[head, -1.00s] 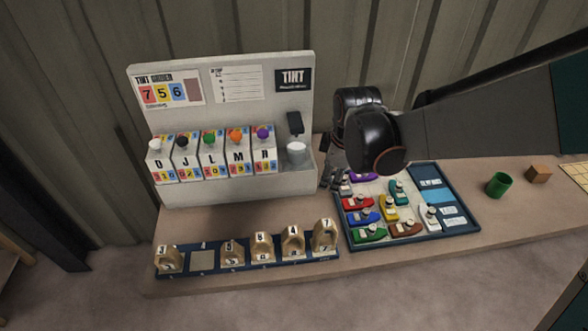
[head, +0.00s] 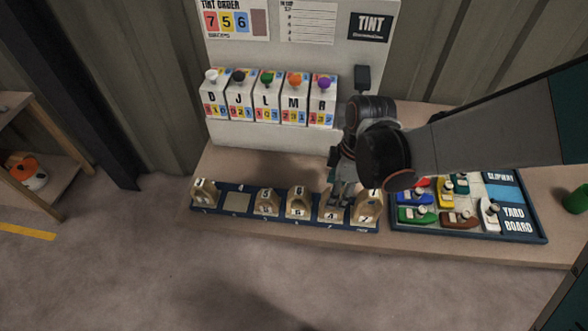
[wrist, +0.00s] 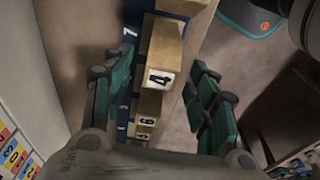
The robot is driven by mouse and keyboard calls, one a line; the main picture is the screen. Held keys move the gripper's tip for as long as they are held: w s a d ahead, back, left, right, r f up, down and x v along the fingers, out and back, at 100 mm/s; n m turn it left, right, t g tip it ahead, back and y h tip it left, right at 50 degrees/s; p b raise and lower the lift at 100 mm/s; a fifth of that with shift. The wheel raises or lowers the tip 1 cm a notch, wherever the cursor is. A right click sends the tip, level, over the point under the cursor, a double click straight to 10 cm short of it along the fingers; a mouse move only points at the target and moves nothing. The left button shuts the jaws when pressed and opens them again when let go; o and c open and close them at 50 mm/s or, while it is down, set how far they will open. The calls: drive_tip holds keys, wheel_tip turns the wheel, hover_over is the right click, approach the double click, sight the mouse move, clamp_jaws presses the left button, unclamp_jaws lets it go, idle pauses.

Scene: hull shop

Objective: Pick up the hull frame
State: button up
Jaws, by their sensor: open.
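Several tan arched hull frames stand upright in a row on a dark blue rack (head: 222,214) at the bench's front edge. The hull frame labelled 4 (wrist: 165,60) lies between my open fingers in the wrist view. My gripper (head: 341,196) is over that frame in the head view and partly hides it. The frames labelled 6 (wrist: 148,110) and 5 (wrist: 143,134) are further along the row. The frame labelled 7 (head: 369,207) stands just right of my gripper, and another frame (head: 205,193) stands at the left end. I cannot tell whether my fingers touch frame 4.
One rack place, a bare pale square (head: 238,202), is empty. The tint dispenser (head: 268,138) with lettered boxes stands behind the rack. The board of toy boats (head: 470,234) is close on the right, with a green cup (head: 577,199) beyond it.

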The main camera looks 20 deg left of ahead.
drive_tip(key=shift+s+a+f+b, duration=0.15)
drive_tip(key=shift+f+b, duration=0.5)
drive_tip(key=shift+f, duration=0.45)
drive_tip(key=shift+w+a+f+b, duration=0.15)
drive_tip(key=shift+f+b, duration=0.5)
drive_tip(key=shift+f, duration=0.5)
drive_tip(key=shift+s+a+f+b, duration=0.15)
drive_tip(key=shift+f+b, duration=0.5)
drive_tip(key=shift+f, duration=0.45)
drive_tip(key=shift+c, duration=0.3)
drive_tip(key=c, duration=1.1)
